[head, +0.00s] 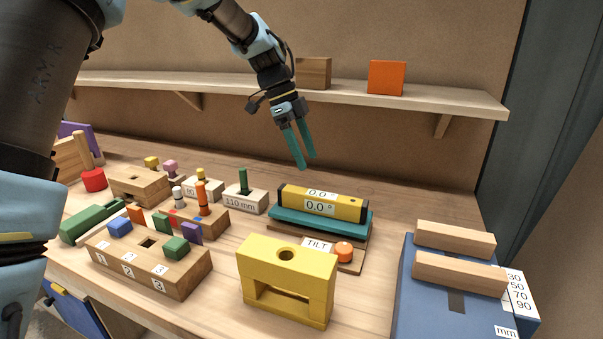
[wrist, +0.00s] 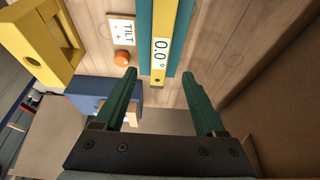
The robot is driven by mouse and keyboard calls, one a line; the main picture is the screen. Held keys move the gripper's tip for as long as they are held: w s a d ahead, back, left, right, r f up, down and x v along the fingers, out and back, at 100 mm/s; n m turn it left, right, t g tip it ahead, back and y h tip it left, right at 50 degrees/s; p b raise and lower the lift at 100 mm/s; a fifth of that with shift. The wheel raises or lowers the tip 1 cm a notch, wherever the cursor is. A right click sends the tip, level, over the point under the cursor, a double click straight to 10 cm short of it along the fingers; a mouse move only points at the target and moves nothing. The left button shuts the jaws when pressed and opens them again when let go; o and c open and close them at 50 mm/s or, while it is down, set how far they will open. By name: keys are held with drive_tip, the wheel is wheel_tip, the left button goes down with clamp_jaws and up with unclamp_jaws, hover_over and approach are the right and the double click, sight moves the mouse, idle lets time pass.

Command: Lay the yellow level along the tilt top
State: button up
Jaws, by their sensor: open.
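The yellow level (head: 350,211), with two displays reading 0.0°, lies lengthwise on the teal tilt top (head: 290,220). The level looks parallel to the top's long edges. In the wrist view the level (wrist: 165,20) runs along the teal strip (wrist: 145,30), with its near end between my fingertips in the picture. My gripper (head: 307,167) is open and empty, with its green fingers pointing down. It is above and behind the level, apart from it. The tilt base has a TILT label (head: 316,244) and an orange knob (head: 343,249) at its front.
A yellow block with a hole (head: 287,276) stands in front of the tilt base. A blue box with wooden bars (head: 425,300) is at the right. Wooden peg blocks (head: 150,265) crowd the left. A shelf (head: 430,96) with two blocks runs behind my gripper.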

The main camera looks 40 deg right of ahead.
drive_tip(key=w+a+f+n+t, duration=0.1)
drive_tip(key=w+a+n, duration=0.25)
drive_tip(key=a, duration=0.25)
drive_tip(key=w+a+f+n+t, duration=0.1)
drive_tip(key=w+a+n, duration=0.25)
drive_tip(key=a, duration=0.35)
drive_tip(key=a+f+n+t, duration=0.1)
drive_tip(key=a+n, duration=0.3)
drive_tip(key=a, duration=0.3)
drive_tip(key=a+f+n+y, duration=0.1)
drive_tip(key=a+n, duration=0.4)
drive_tip(key=a, duration=0.3)
drive_tip(key=a+f+n+t, duration=0.1)
drive_tip(key=a+n, duration=0.3)
drive_tip(key=a, duration=0.4)
drive_tip(key=shift+s+a+n+t+y, duration=0.2)
drive_tip(key=shift+s+n+t+y, duration=0.1)
drive_tip(key=shift+s, duration=0.1)
drive_tip(key=s+a+f+n, duration=0.2)
drive_tip(key=s+a+n, duration=0.4)
drive_tip(key=a, duration=0.4)
drive_tip(key=shift+a+n+t+y, duration=0.15)
drive_tip(key=shift+n+t+y, duration=0.25)
drive_tip(key=shift+n, duration=0.5)
